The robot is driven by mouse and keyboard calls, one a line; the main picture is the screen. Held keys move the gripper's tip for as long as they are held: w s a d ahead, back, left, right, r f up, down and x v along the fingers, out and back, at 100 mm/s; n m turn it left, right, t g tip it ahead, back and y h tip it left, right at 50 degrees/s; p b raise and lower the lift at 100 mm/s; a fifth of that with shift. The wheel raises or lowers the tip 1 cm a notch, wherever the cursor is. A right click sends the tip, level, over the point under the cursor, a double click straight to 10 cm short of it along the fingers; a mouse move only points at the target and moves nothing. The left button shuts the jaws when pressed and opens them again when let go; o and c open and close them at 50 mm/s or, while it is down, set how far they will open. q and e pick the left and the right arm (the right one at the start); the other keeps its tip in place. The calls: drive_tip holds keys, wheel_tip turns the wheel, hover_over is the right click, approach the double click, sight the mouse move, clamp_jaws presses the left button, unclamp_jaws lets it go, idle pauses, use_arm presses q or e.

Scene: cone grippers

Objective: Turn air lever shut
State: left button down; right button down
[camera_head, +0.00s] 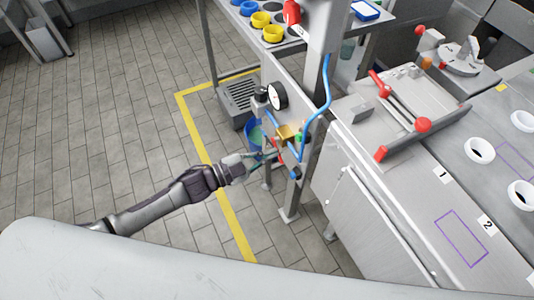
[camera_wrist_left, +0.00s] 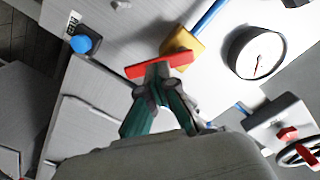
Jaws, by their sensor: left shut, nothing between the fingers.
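The air lever is a red bar (camera_wrist_left: 160,66) beside a brass valve body (camera_wrist_left: 183,46) in the left wrist view. In the head view the red lever (camera_head: 293,152) shows just below the brass valve (camera_head: 285,133) on the grey panel. My left gripper (camera_wrist_left: 158,74) is shut, with its green-grey fingertips together right at the red lever. Nothing is held between them. Whether the tips touch the lever or only overlap it in the picture, I cannot tell. In the head view my left gripper (camera_head: 272,155) reaches the panel from the left. My right gripper is not in view.
A pressure gauge (camera_head: 277,96) and a blue hose (camera_head: 325,100) are close to the valve. A blue knob (camera_wrist_left: 82,44) is left of the lever in the wrist view. A steel bench (camera_head: 385,190) with red-handled clamps stands right.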

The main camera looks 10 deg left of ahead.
use_arm(q)
drive_tip(key=c, duration=1.9)
unclamp_jaws()
drive_tip(key=shift+w+d+r, duration=0.25)
drive_tip(key=shift+r, duration=0.3)
drive_tip(key=o, duration=0.6)
drive_tip(key=shift+c, duration=0.2)
drive_tip(key=o, duration=0.8)
drive_tip(key=shift+w+d+f, duration=0.2)
drive_tip(key=shift+d+f, duration=0.05)
drive_tip(key=shift+d, duration=0.1)
drive_tip(key=o, duration=0.5)
drive_tip(key=shift+s+f, duration=0.1)
drive_tip(key=shift+o, duration=0.2)
drive_tip(key=shift+a, duration=0.2)
drive_tip(key=shift+s+a+f, duration=0.1)
drive_tip(key=shift+f, duration=0.05)
drive_tip(key=v, duration=1.2)
